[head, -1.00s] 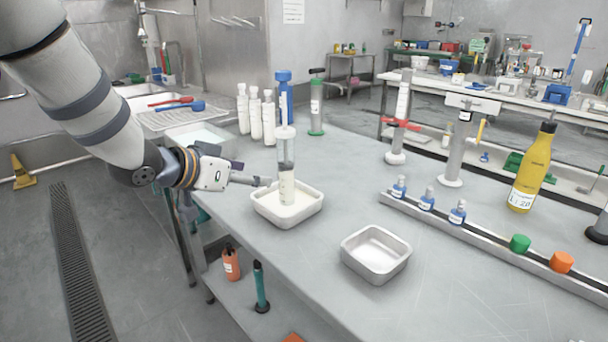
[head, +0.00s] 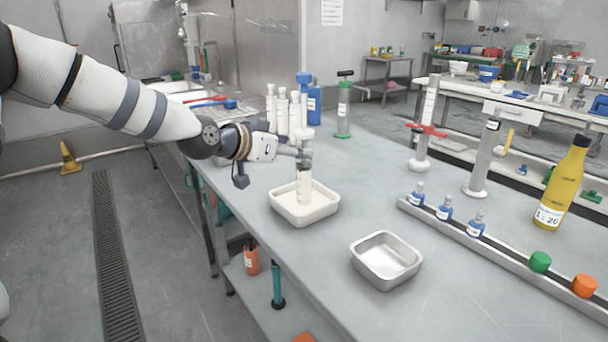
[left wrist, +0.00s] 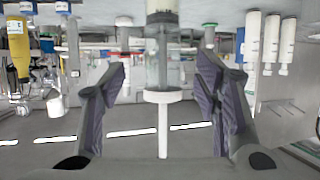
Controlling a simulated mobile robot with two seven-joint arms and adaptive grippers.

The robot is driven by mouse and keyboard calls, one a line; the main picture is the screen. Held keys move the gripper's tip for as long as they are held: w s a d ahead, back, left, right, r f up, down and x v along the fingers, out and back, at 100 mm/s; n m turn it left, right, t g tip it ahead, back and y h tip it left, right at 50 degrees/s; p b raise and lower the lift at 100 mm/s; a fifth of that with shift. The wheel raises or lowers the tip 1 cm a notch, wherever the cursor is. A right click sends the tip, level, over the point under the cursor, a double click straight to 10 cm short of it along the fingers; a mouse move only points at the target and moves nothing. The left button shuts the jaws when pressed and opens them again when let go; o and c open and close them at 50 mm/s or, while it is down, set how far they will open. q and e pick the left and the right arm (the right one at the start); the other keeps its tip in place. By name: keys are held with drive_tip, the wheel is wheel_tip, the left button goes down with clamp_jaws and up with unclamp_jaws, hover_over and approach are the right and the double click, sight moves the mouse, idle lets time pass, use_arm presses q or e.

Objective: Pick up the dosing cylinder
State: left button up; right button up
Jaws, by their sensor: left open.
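The dosing cylinder (head: 304,188) is a clear tube with pale contents and a white flange on top. It stands upright in a white tray (head: 285,209) at the near left of the table. My left gripper (head: 302,156) is at the cylinder's upper part, reaching in from the left. In the left wrist view, which looks upside down, the open fingers (left wrist: 163,72) stand one on each side of the cylinder (left wrist: 163,68), with gaps visible on both sides. A white disc (left wrist: 162,96) and thin rod also show there. My right gripper is not in view.
An empty metal pan (head: 386,262) sits right of the tray. White bottles (head: 282,112) and a blue bottle (head: 314,104) stand behind the cylinder. A rail with small blue-labelled bottles (head: 445,209) runs along the right. The table between them is clear.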

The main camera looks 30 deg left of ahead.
sight(298, 144)
use_arm(q)
drive_tip(key=x, duration=0.5)
drive_tip(key=shift+w+a+r+b, duration=0.15)
drive_tip(key=shift+w+r+b, duration=0.15)
drive_tip(key=shift+b, duration=0.05)
drive_tip(key=shift+r, duration=0.25)
clamp_jaws()
drive_tip(key=shift+s+r, duration=0.1)
